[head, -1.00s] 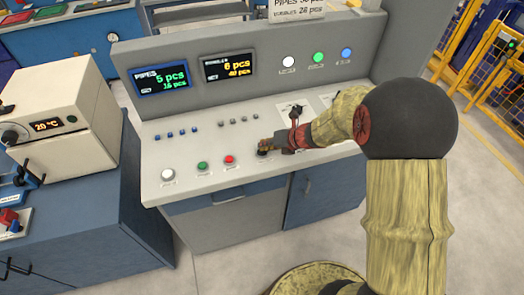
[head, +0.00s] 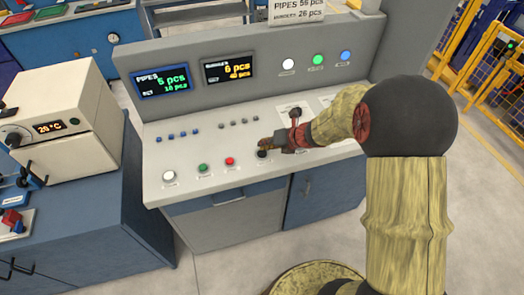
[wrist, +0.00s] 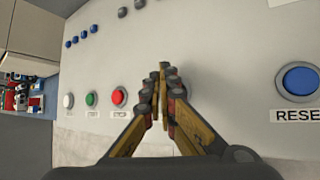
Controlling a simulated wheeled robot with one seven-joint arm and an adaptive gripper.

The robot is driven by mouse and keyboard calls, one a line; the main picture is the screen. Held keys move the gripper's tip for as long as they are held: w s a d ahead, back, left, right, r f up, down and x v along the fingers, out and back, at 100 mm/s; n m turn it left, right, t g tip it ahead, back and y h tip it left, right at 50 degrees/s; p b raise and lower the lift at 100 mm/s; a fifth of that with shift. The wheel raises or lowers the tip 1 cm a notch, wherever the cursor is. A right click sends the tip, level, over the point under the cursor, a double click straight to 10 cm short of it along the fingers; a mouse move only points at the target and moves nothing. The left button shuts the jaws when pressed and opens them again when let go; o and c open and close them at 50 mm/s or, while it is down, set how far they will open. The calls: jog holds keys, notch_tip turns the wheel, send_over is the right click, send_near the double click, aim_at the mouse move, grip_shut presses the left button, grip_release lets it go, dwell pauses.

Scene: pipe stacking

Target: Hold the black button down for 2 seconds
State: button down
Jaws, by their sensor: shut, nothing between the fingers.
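The black button (head: 262,154) is on the sloped grey console top, to the right of the red button, in the head view. My gripper (head: 263,143) is shut and empty, with its fingertips just above the button. A small gap seems to show between the tips and the button. In the wrist view my gripper (wrist: 163,68) points down at the panel with its fingertips together. The black button does not show there; the fingers seem to hide it.
White (head: 169,176), green (head: 203,168) and red (head: 229,161) buttons sit in a row to the left. A blue RESET button (wrist: 300,80) is to the right in the wrist view. Two displays (head: 162,81) stand on the console's back panel. A white oven-like box (head: 60,115) is at the left.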

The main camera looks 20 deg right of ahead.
jog(key=shift+r, duration=0.1)
notch_tip(320, 180, up, 5)
jog(key=p, duration=0.4)
jog(key=shift+p, duration=0.4)
dwell(0.7)
